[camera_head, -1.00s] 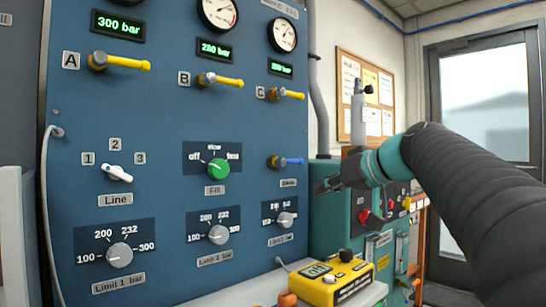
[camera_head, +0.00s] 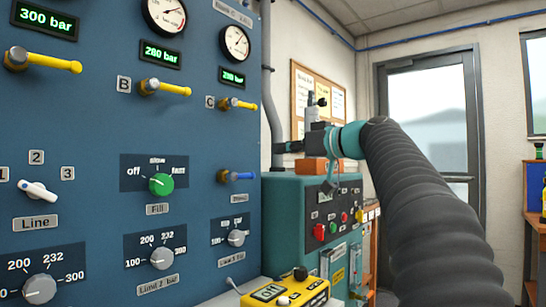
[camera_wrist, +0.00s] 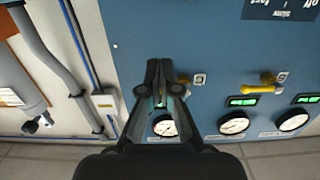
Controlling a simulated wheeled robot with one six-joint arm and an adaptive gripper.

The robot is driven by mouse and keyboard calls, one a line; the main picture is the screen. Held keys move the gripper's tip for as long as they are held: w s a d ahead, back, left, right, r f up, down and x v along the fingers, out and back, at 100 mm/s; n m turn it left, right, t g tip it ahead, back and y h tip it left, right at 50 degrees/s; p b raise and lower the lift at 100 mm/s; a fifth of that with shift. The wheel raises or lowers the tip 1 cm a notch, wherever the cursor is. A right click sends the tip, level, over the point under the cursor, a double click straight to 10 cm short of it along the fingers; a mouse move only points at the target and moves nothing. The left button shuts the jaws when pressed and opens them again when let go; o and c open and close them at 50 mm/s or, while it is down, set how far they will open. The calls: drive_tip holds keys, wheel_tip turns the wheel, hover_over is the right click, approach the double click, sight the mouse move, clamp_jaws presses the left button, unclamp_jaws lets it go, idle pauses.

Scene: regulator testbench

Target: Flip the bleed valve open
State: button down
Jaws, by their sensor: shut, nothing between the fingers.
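The bleed valve appears to be the blue lever (camera_head: 236,176) low on the right side of the blue panel in the head view. Its handle lies level, pointing right, and its small label is too blurred to read. My gripper (camera_head: 286,148) is to the right of it and a little higher in the picture, apart from it. In the wrist view my gripper (camera_wrist: 160,72) is shut and empty, fingers pointing toward the blue panel. The blue lever cannot be made out there; the fingers may hide it.
Yellow lever C (camera_head: 238,104) is above the blue lever, and the green Fill knob (camera_head: 161,184) is to its left. A teal cabinet (camera_head: 285,215) stands right of the panel, with a yellow meter (camera_head: 290,292) in front. A grey pipe (camera_head: 272,90) runs beside the panel.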

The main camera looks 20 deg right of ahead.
drive_tip(key=p, duration=0.2)
hover_over(243, 176)
drive_tip(key=d, duration=0.3)
drive_tip(key=shift+s+a+f+b, duration=0.15)
drive_tip(key=shift+f+b, duration=0.35)
drive_tip(key=shift+f, duration=1.75)
